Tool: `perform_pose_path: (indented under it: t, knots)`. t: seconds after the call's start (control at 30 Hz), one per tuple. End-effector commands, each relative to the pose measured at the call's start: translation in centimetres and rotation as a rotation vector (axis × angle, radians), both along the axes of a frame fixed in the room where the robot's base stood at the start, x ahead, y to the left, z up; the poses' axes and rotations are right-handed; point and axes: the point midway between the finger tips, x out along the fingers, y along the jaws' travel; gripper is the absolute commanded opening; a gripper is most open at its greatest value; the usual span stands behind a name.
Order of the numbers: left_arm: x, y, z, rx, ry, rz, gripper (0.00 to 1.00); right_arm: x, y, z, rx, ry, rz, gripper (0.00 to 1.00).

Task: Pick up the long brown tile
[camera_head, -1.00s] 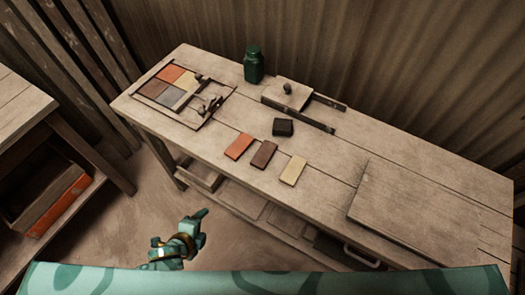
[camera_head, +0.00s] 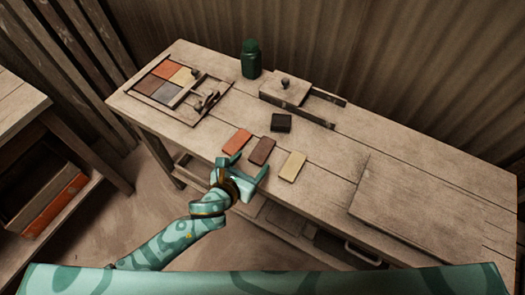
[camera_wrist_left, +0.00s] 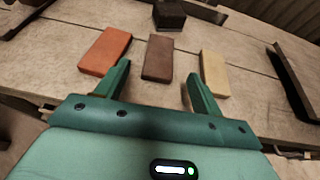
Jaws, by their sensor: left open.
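The long brown tile (camera_head: 261,151) lies flat on the workbench between an orange tile (camera_head: 237,142) and a cream tile (camera_head: 293,166). In the left wrist view the brown tile (camera_wrist_left: 158,57) lies ahead of the two fingers, roughly midway between them. My left gripper (camera_head: 248,167) is open and empty at the bench's front edge, just short of the brown tile. It also shows in the left wrist view (camera_wrist_left: 156,88), its fingers apart from the tile. My right gripper is not in view.
A black block (camera_head: 281,122) sits behind the tiles. A press with a knobbed plate (camera_head: 284,88) and dark rails stands farther back, beside a green jar (camera_head: 251,60). A framed tray (camera_head: 146,104) of coloured tiles is at the left. A flat board (camera_head: 405,205) lies at the right.

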Motion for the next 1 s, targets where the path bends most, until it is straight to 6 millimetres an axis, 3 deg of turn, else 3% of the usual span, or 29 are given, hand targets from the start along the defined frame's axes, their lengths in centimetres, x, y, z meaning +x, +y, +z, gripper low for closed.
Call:
perform_pose_path:
  t: [0.47, 0.73, 0.9, 1.0]
  knots:
    - [4.7, -2.5, -2.5, -0.002, 0.001, 0.001, 0.67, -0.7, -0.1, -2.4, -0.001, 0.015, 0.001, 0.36]
    - [5.0, -2.6, -2.4, -0.002, 0.001, 0.001, 0.67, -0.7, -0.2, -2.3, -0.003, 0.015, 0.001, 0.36]
    - [5.0, -2.6, -2.4, -0.002, 0.001, 0.001, 0.2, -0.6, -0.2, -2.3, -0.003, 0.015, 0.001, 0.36]
    - [5.0, -2.6, -2.4, -0.002, 0.001, 0.001, 0.16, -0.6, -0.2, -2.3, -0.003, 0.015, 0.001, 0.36]
